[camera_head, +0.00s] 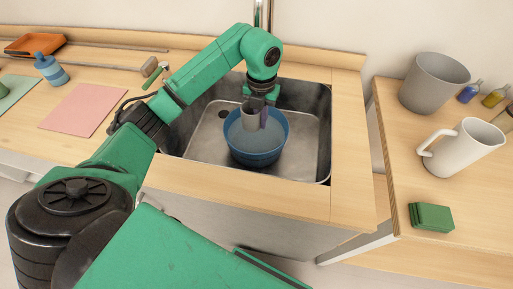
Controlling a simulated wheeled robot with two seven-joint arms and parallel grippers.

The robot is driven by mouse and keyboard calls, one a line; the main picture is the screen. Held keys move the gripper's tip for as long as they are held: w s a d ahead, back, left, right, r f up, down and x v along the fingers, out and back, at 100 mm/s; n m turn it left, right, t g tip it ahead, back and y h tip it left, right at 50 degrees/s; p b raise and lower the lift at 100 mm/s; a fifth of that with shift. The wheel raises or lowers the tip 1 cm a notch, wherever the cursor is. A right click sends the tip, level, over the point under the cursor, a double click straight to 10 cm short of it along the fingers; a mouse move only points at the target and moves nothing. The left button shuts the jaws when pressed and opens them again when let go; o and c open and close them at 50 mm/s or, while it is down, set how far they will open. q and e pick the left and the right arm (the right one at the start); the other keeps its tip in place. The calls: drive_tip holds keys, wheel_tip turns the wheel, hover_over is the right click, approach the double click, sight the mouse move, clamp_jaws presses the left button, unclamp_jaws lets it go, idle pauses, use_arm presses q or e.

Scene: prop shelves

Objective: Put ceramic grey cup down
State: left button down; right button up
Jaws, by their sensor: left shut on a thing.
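The ceramic grey cup (250,114) hangs at my left gripper (261,101), over the blue basin (257,148) in the sink. My left gripper is shut on the cup, and its fingers partly blend with the cup's rim. The cup appears roughly upright. I cannot tell whether its bottom touches the water in the basin. My right gripper is not in view.
The metal sink (308,127) surrounds the basin. A pink mat (83,109) and a blue bottle (50,69) are on the left counter.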

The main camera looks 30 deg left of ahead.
sight(260, 148)
use_arm(q)
drive_tip(key=shift+f+n, duration=0.3)
drive_tip(key=shift+f, duration=0.15)
wheel_tip(260, 148, down, 9)
drive_tip(key=shift+p, duration=0.65)
drive_tip(key=shift+f, duration=0.15)
drive_tip(key=c, duration=1)
unclamp_jaws()
